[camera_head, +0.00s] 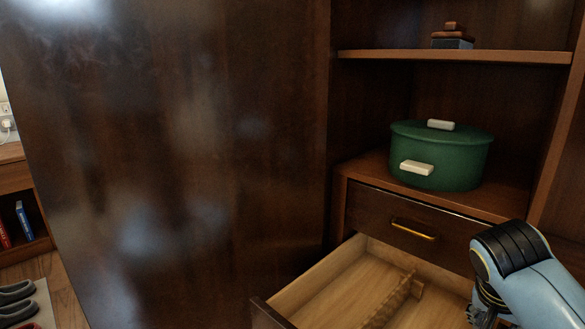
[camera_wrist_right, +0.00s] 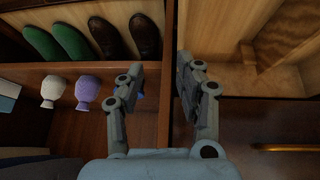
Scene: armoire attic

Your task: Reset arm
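My right arm comes in at the lower right of the head view, with its gripper (camera_head: 484,314) partly cut off at the bottom edge, over the right part of an open drawer (camera_head: 290,299). In the right wrist view the same gripper (camera_wrist_right: 158,82) has its two fingers apart, with nothing held between them. My left gripper is not in view.
A green lidded box (camera_head: 440,158) stands on the shelf above a closed drawer with a brass handle (camera_head: 414,229). A large dark door (camera_head: 190,150) fills the left. Green shoes (camera_wrist_right: 60,42) and brown shoes (camera_wrist_right: 125,36) lie in a compartment.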

